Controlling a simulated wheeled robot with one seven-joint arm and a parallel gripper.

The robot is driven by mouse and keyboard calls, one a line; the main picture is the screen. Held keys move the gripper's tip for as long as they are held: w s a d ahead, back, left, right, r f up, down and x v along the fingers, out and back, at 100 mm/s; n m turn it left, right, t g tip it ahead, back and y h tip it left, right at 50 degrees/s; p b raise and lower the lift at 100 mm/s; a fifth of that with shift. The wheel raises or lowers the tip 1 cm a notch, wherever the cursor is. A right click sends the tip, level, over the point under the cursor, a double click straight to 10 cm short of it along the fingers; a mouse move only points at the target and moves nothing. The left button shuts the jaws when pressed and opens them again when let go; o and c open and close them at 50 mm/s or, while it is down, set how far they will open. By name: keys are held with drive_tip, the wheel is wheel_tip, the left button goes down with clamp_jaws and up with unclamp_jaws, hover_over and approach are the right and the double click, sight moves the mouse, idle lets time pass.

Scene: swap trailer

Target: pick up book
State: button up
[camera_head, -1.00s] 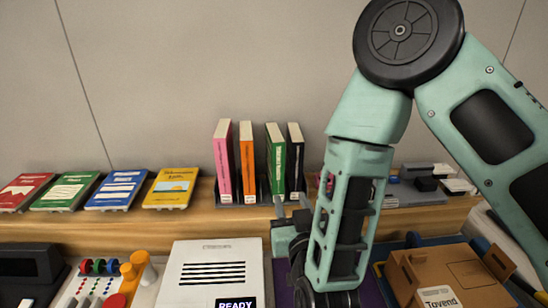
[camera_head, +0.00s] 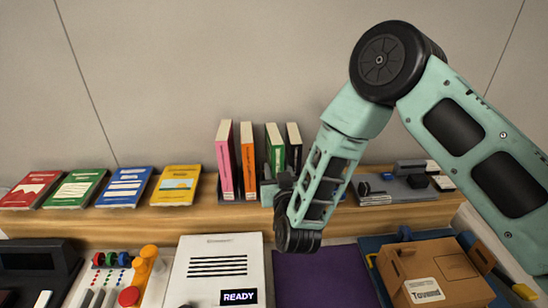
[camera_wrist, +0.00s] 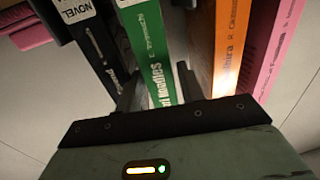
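Several books stand upright in a row on the wooden shelf: pink (camera_head: 226,160), orange (camera_head: 248,162), green (camera_head: 274,142) and black (camera_head: 294,145). In the wrist view the same row shows black (camera_wrist: 90,40), green (camera_wrist: 150,50), orange (camera_wrist: 229,50) and pink (camera_wrist: 279,45). My gripper (camera_wrist: 160,90) is open, with one finger on each side of the green book's spine; contact cannot be told. In the head view my gripper (camera_head: 270,180) is at the row and hides the lower green and black books.
Red (camera_head: 35,190), green (camera_head: 74,188), blue (camera_head: 124,187) and yellow (camera_head: 175,186) books lie tilted on the shelf at left. A cardboard box (camera_head: 430,268), a white READY device (camera_head: 215,265) and a purple mat (camera_head: 320,280) lie in front. A grey tray (camera_head: 400,189) is right.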

clamp_jaws()
